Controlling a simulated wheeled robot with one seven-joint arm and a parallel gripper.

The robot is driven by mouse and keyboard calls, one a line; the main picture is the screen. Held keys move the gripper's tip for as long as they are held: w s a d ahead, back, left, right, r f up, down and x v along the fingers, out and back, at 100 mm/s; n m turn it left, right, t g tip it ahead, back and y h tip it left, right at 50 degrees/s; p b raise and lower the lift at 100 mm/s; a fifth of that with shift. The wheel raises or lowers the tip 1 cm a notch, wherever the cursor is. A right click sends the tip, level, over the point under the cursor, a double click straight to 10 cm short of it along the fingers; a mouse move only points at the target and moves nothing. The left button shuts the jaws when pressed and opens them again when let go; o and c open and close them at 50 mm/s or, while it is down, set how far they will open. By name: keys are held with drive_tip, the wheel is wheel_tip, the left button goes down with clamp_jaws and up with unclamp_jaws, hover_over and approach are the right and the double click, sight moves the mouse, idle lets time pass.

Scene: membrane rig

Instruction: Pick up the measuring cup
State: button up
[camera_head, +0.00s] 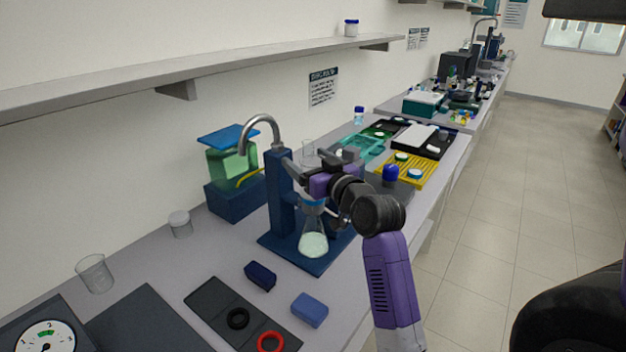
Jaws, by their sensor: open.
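A clear, open cup (95,273) stands on the bench at the front left. Another clear glass vessel (308,149) stands farther back, just behind my gripper, partly hidden by it. I cannot tell for sure which of them is the measuring cup. My gripper (304,163) is open, its dark fingers pointing toward the wall, above and beside the blue stand. No object shows between the fingers. The front-left cup is well away from it.
A blue stand (281,195) with a curved metal spout and a conical flask (313,243) is close to my arm. A shelf (200,75) overhangs the bench.

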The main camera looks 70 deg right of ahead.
drive_tip(key=shift+w+d, duration=0.15)
drive_tip(key=shift+w, duration=0.05)
drive_tip(key=c, duration=1.5)
drive_tip(key=shift+o, duration=0.2)
